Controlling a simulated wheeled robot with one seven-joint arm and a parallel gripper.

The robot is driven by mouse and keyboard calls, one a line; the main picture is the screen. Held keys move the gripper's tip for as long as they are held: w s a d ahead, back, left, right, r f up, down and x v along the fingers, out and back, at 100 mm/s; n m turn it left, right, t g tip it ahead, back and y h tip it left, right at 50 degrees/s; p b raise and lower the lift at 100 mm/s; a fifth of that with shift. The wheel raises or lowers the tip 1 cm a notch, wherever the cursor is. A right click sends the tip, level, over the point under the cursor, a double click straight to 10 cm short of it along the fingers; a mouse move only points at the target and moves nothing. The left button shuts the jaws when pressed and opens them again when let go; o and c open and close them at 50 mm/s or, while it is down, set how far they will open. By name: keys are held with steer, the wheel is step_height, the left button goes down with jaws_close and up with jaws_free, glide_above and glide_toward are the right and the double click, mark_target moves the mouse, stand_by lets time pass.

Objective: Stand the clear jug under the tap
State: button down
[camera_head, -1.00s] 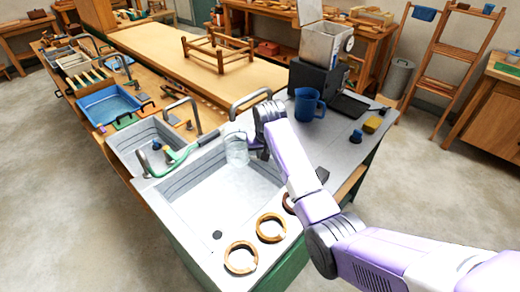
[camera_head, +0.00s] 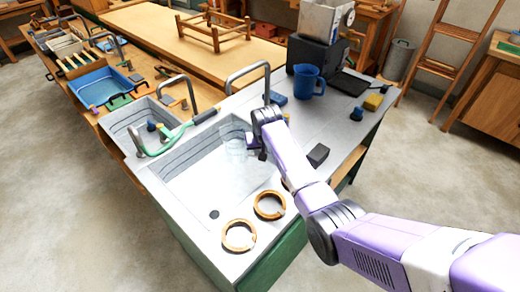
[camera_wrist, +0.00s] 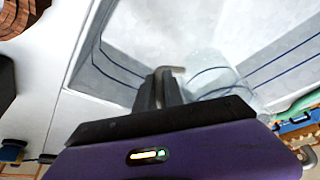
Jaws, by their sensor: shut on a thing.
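The clear jug (camera_head: 234,148) is a faint see-through vessel over the large pale sink (camera_head: 195,190), near its back right part. I cannot tell whether its base touches the sink floor. My gripper (camera_head: 260,152) is on the jug's right side, shut on it. In the wrist view my gripper's dark fingers (camera_wrist: 160,88) close on what looks like the jug's handle, and the jug's clear body (camera_wrist: 218,78) is to their right. A grey arched tap (camera_head: 247,72) rises at the sink's back edge, behind the jug. The jug looks upright.
Two brown rings (camera_head: 239,236) lie on the sink's front rim. A blue pitcher (camera_head: 308,80), a dark block (camera_head: 318,154) and a yellow sponge (camera_head: 373,102) stand on the right counter. A green-handled hose (camera_head: 170,138) lies by the smaller sink (camera_head: 138,118) to the left.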

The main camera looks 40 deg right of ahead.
steer(key=shift+f+b, duration=2.35)
steer(key=shift+f, duration=0.6)
steer(key=shift+f+b, duration=0.4)
steer(key=shift+f, duration=0.2)
steer(key=c, duration=1.3)
jaws_free()
steer(key=shift+c, duration=0.2)
steer(key=shift+r, duration=0.1)
steer(key=v, duration=0.7)
steer(key=shift+r, duration=0.3)
steer(key=shift+s+a, duration=0.1)
steer(key=shift+a, duration=0.05)
